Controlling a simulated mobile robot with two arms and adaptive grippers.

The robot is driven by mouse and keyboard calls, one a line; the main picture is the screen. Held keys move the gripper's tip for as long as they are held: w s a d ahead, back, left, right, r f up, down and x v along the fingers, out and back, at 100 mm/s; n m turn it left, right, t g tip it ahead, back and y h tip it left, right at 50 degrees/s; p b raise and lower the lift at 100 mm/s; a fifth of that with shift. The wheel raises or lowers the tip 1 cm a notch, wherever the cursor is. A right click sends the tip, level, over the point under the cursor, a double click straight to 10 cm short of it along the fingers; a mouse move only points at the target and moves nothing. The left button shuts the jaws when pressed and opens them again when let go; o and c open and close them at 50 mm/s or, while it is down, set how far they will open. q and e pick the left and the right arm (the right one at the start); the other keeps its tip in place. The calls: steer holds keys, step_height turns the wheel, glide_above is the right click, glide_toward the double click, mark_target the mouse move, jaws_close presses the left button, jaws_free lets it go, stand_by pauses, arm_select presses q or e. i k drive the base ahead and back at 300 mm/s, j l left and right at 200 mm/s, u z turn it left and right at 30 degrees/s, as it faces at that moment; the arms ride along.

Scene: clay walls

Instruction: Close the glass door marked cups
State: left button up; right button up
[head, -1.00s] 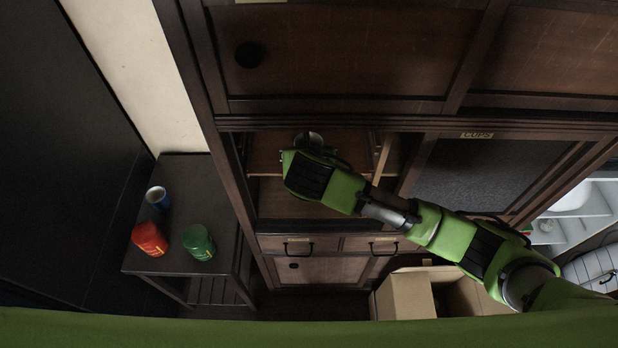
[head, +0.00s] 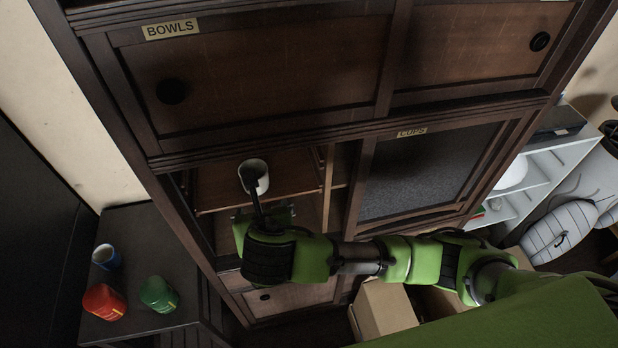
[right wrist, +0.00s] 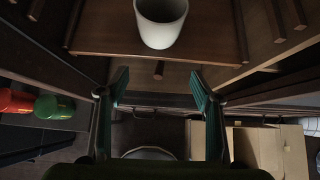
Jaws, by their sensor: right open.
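The glass door marked CUPS (head: 432,172) is a dark-framed sliding panel with grey glass. It covers the right part of the middle cabinet opening; the left part stands open. A white cup (head: 253,177) stands upright on the wooden shelf inside the open part; it also shows in the right wrist view (right wrist: 161,22). My right gripper (head: 262,212) is in front of the open part, left of the door and just short of the cup. In the right wrist view its fingers (right wrist: 160,80) are spread with nothing between them. My left gripper is out of view.
A sliding door marked BOWLS (head: 250,75) is above. A cardboard box (head: 385,308) stands below my right arm.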

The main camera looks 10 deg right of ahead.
mark_target(407, 179)
steer(key=z, duration=1.3)
